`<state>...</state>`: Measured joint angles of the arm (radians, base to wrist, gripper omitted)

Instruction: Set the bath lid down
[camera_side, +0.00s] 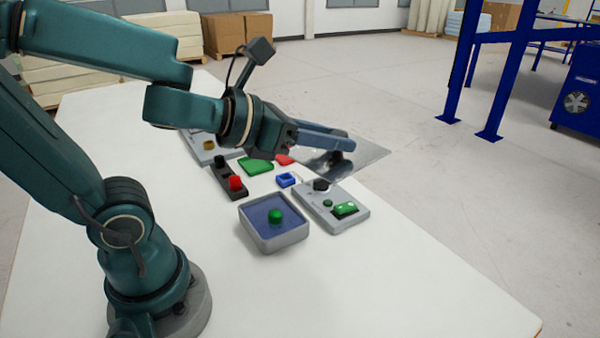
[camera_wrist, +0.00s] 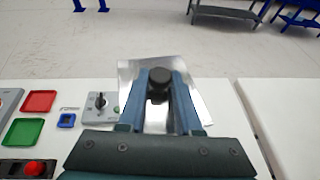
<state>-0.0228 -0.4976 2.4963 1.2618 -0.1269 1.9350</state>
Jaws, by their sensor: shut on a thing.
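The bath lid (camera_side: 368,156) is a shiny silver plate with a dark knob (camera_wrist: 158,82). My gripper (camera_side: 345,143) is shut on the knob, its two blue-grey fingers on either side of it, as the wrist view also shows (camera_wrist: 159,76). The plate (camera_wrist: 190,72) looks roughly level and overlaps the table's far edge in the wrist view. I cannot tell its height over the table. A grey-rimmed square bath (camera_side: 296,236) with a blue inside and a green round piece in it stands open on the table, apart from the lid.
A grey control box (camera_side: 350,222) with a black knob and green switch stands beside the bath. A blue square (camera_side: 286,180), a green tray (camera_side: 256,165), a red tray (camera_wrist: 40,101) and a black box with a red button (camera_side: 236,184) stand near. The front table (camera_side: 400,290) is clear.

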